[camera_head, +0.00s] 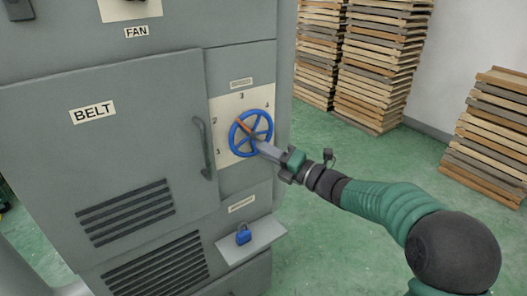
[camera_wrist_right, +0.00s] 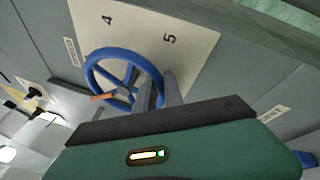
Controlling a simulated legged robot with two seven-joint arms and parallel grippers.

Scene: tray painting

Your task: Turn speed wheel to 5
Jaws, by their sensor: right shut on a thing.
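The blue speed wheel (camera_head: 243,143) has an orange pointer (camera_head: 244,126) and sits on a cream number plate (camera_head: 225,106) on the grey cabinet. In the head view the pointer slants up and left, between the 2 and the 3. My right gripper (camera_head: 259,146) is shut on the wheel's lower right side. In the right wrist view, my gripper's fingers (camera_wrist_right: 158,90) straddle the rim of the wheel (camera_wrist_right: 91,66). There the 4 and the 5 (camera_wrist_right: 169,39) show on the plate; the 5 is not visible in the head view. My left gripper is not in view.
A door handle (camera_head: 203,148) stands out left of the wheel. Stacked wooden trays (camera_head: 379,65) stand behind at the right. The green floor right of the cabinet is clear.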

